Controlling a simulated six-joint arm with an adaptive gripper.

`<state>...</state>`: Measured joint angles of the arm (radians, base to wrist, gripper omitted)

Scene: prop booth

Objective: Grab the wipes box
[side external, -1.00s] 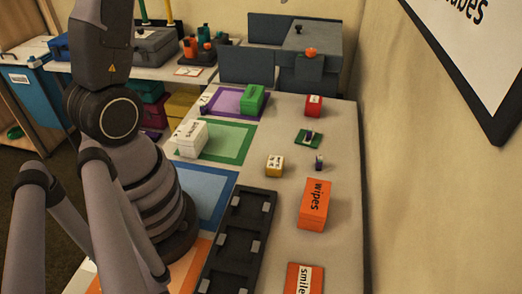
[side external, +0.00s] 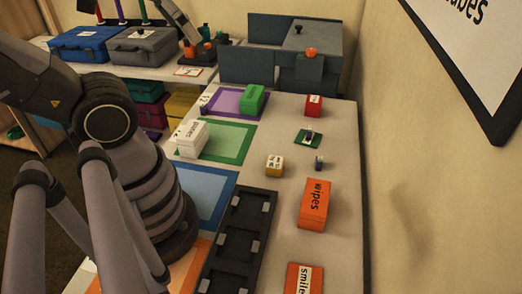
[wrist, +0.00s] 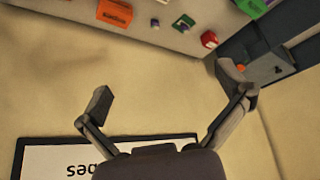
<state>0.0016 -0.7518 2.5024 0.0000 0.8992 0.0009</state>
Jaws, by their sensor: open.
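The wipes box (side external: 314,204) is an orange block with dark "wipes" lettering. It stands on the right part of the pale table in the side view. It also shows at the top left edge of the wrist view (wrist: 114,14), partly cut off. My gripper (wrist: 168,91) is open and empty, its two fingers spread wide in the wrist view. Bare wall shows between the fingers, and the box is well apart from them. The side view does not clearly show the fingertips.
A black slotted tray (side external: 238,243) lies left of the wipes box. An orange "smile" box (side external: 303,279) stands in front. A yellow-and-white block (side external: 274,166), a green piece (side external: 307,139) and a red box (side external: 313,106) stand farther back. The wall runs close along the table's right edge.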

